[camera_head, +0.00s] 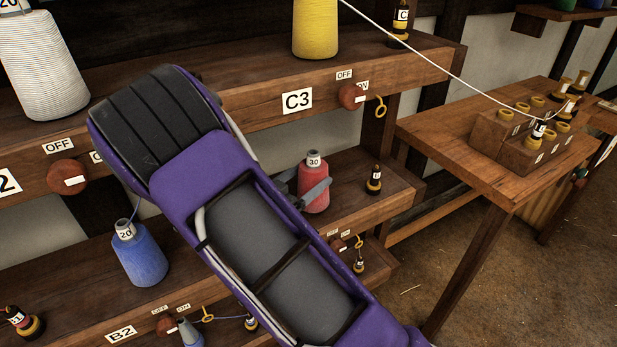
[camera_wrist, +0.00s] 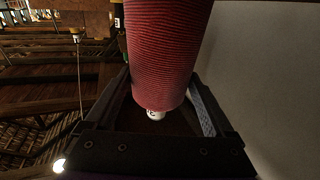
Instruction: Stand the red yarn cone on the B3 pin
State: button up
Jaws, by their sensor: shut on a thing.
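The red yarn cone (camera_head: 316,196), with a white tip marked 30, is upright at the right part of the lower shelf (camera_head: 385,197). My gripper (camera_head: 309,191) is shut on it, with dark fingers at its sides. In the wrist view the red cone (camera_wrist: 170,50) fills the space between the fingers, white tip towards the palm. My purple forearm covers much of the shelf front. The B3 label and pin are hidden, and I cannot tell whether the cone's base touches the shelf.
A blue cone (camera_head: 143,255) stands left on the same shelf, above the B2 label (camera_head: 121,333). The upper shelf, marked C3 (camera_head: 297,99), holds a yellow cone (camera_head: 315,28) and overhangs behind my arm. A small dark bobbin (camera_head: 374,180) stands close right of the red cone. A wooden table (camera_head: 440,130) is at right.

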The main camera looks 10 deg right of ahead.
jog(key=shift+f, duration=0.4)
dwell(0.6)
jog(key=shift+r, duration=0.2)
jog(key=shift+r+p, duration=0.55)
jog(key=shift+r, duration=0.05)
jog(key=shift+f+b, duration=0.3)
jog(key=shift+f, duration=0.25)
dwell(1.5)
jog(key=shift+r+p, duration=0.45)
jog(key=shift+r, duration=0.05)
jog(key=shift+r, duration=0.1)
dwell(0.5)
jog(key=shift+f+b, duration=0.5)
jog(key=shift+f, duration=0.35)
jog(key=o, duration=1.3)
jog(key=shift+c, duration=0.2)
